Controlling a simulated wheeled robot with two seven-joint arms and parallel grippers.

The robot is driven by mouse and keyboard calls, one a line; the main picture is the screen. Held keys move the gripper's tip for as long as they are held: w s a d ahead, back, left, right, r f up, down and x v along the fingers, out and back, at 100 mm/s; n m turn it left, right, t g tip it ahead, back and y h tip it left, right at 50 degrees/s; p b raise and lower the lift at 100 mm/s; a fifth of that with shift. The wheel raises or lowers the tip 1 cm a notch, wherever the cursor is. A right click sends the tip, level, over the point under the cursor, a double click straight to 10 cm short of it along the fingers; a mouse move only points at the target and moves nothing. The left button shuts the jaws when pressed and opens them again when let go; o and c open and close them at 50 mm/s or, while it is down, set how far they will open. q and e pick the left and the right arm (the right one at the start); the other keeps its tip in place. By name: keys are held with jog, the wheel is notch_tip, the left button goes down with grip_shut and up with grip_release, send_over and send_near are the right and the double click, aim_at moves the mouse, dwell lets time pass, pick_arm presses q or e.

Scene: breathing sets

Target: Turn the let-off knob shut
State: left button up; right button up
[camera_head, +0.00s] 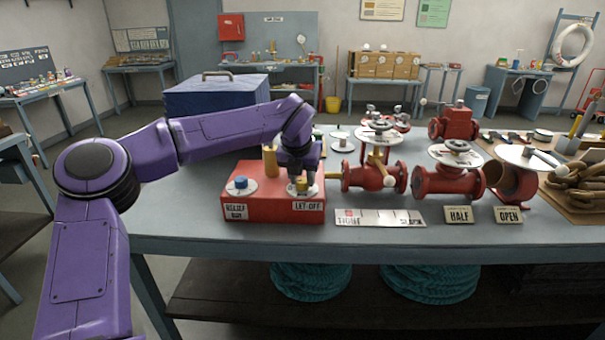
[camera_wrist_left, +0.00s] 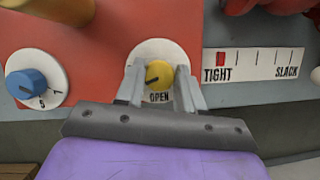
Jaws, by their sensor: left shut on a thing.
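The let-off knob (camera_wrist_left: 159,73) is a small yellow knob on a white round plate (camera_wrist_left: 141,49), on top of a red box (camera_head: 258,211) at the front of the table. The box has a LET-OFF label (camera_head: 308,206) below it. A dark mark on the knob points left and slightly down in the left wrist view. The word OPEN (camera_wrist_left: 159,97) is printed on the plate below the knob. My left gripper (camera_head: 301,180) reaches down from above, one finger each side of the knob, shut on it. My right gripper is not in view.
A blue knob (camera_wrist_left: 25,84) sits left on the box, with a tan post (camera_head: 270,161) behind. A TIGHT-SLACK strip (camera_wrist_left: 262,60) has a red mark at TIGHT. Red valves (camera_head: 450,182) stand to the right; HALF (camera_head: 458,215) and OPEN (camera_head: 508,215) signs stand in front.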

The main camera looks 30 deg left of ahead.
pick_arm(q)
jog(key=shift+r+m+h+p, duration=0.1)
jog(key=shift+m+h+p, duration=0.7)
jog(key=shift+m+p, duration=0.95)
jog(key=shift+m+b, duration=0.3)
jog(key=shift+m, duration=0.15)
jog(key=o, duration=1)
jog(key=shift+a, duration=0.1)
jog(key=shift+o, duration=0.2)
jog(key=shift+s+r, duration=0.15)
jog(key=shift+r, duration=0.2)
jog(key=b+v, duration=0.2)
jog(key=v, duration=0.7)
jog(key=shift+s+r, duration=0.25)
